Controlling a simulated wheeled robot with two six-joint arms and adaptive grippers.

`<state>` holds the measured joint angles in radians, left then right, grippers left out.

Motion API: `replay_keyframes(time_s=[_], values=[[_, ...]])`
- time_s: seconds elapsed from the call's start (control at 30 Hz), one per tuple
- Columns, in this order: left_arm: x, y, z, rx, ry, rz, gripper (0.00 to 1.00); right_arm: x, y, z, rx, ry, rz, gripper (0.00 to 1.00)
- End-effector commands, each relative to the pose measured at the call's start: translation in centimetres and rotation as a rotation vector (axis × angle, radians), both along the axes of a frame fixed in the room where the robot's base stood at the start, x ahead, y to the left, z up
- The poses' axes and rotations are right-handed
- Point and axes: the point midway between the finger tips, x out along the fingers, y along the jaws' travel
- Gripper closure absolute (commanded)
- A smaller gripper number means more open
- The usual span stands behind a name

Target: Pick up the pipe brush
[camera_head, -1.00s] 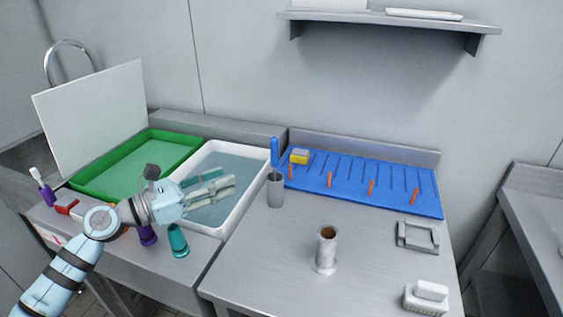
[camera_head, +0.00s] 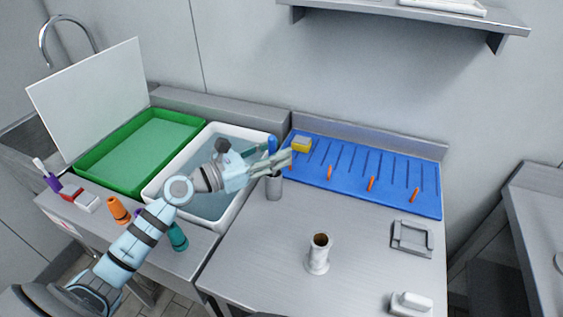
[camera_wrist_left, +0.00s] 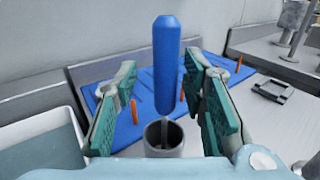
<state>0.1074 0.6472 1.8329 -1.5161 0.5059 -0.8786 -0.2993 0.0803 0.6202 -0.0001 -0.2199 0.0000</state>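The pipe brush (camera_wrist_left: 167,65) stands upright with its blue handle up in a grey metal cup (camera_wrist_left: 164,138). Its lower part is hidden inside the cup. In the head view the blue handle (camera_head: 272,145) shows partly behind my left gripper, above the cup (camera_head: 273,187). My left gripper (camera_head: 284,161) is open. In the left wrist view its two green-padded fingers (camera_wrist_left: 166,95) stand on either side of the handle, with a visible gap on both sides. My right gripper is not in view.
A blue ribbed mat (camera_head: 350,172) with orange pegs and a yellow-grey block (camera_head: 301,145) lies behind the cup. A white water basin (camera_head: 232,212) is to the left, beside a green tray (camera_head: 186,124). A metal pipe piece (camera_head: 318,255) stands in front. The table's middle is clear.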

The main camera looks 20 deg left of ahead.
Motion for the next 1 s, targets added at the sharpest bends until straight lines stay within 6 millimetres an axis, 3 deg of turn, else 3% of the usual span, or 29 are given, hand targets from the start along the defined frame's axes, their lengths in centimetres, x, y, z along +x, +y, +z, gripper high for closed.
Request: replay_keyframes(time_s=[0.03,0.27,0.67,0.87,1.0], values=[[0.0,0.0,-0.1,0.000,0.000,-0.001,0.63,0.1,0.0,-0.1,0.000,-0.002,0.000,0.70],[0.1,-0.2,-0.1,0.000,0.000,-0.004,1.00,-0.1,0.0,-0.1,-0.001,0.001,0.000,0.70],[0.1,-0.2,0.4,0.001,0.000,-0.005,1.00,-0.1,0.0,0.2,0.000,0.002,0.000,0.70],[0.1,-0.2,3.7,0.002,-0.002,-0.005,1.00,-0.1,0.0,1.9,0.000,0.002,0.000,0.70],[0.1,-0.2,7.4,0.003,-0.004,-0.005,1.00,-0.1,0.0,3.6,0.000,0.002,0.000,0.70]])
